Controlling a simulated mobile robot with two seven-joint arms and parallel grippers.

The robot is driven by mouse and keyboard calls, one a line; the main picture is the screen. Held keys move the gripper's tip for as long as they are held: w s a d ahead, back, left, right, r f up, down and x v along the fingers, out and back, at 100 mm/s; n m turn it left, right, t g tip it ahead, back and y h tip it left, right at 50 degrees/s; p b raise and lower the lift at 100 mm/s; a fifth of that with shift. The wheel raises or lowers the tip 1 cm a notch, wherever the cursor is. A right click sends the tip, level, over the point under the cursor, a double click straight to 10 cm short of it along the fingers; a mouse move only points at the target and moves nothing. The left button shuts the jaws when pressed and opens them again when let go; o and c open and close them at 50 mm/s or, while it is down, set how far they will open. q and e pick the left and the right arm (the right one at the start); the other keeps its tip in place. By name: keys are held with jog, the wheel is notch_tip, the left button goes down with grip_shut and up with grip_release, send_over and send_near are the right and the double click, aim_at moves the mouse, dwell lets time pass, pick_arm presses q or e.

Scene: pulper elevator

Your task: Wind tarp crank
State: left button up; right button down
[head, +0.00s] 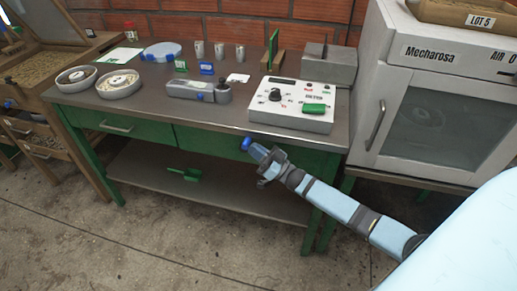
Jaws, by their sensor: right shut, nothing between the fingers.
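No tarp or crank shows in the head view. My right arm comes in from the lower right. My right gripper (256,152) is in front of the green front edge of the workbench (240,135), with its blue tip near the bench's drawer front. It is shut and empty. Whether it touches the bench cannot be told. My left gripper is not in view.
On the bench stand a white control box (292,104), a grey handheld device (199,91), metal cups and round trays (118,84). A white Mecharosa oven (440,100) stands right. A green scoop (184,174) lies on the lower shelf. The concrete floor in front is clear.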

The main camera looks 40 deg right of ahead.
jog(key=shift+w+a+r, duration=0.15)
jog(key=shift+w+r, duration=0.1)
jog(key=shift+r, duration=0.1)
jog(key=shift+s, duration=0.1)
dwell(0.6)
